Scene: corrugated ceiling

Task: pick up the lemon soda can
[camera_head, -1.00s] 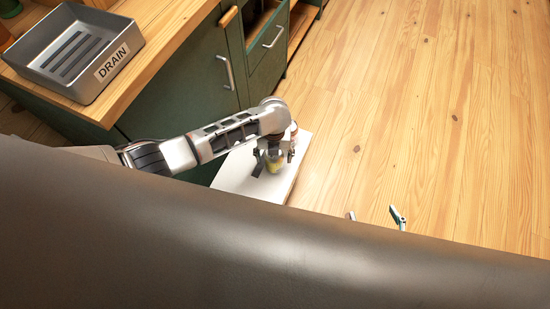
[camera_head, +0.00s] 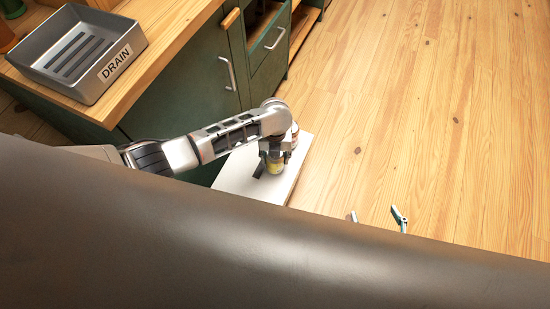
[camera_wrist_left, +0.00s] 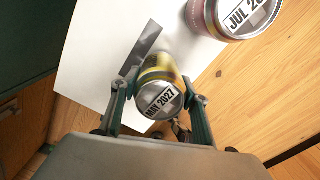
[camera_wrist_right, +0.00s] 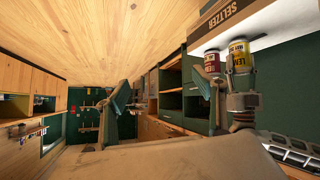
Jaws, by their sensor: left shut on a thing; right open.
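The lemon soda can (camera_head: 275,168) is yellow and stands on a white board. In the left wrist view its lid, marked MAY 2027, faces the camera above its yellow side (camera_wrist_left: 160,73). My left gripper (camera_head: 274,156) is shut on the can from above; its fingers (camera_wrist_left: 160,103) flank the can in the wrist view. The right wrist view shows the yellow can (camera_wrist_right: 240,56) held beside a red can. My right gripper (camera_head: 376,217) is open and empty, away to the right over the floor; its spread fingers (camera_wrist_right: 170,102) show in its wrist view.
A red can (camera_wrist_left: 235,15) stands close by on the white board (camera_wrist_left: 85,75). A green cabinet (camera_head: 180,95) with a grey DRAIN tray (camera_head: 62,85) on top is at left. Wooden floor (camera_head: 430,110) lies open at right.

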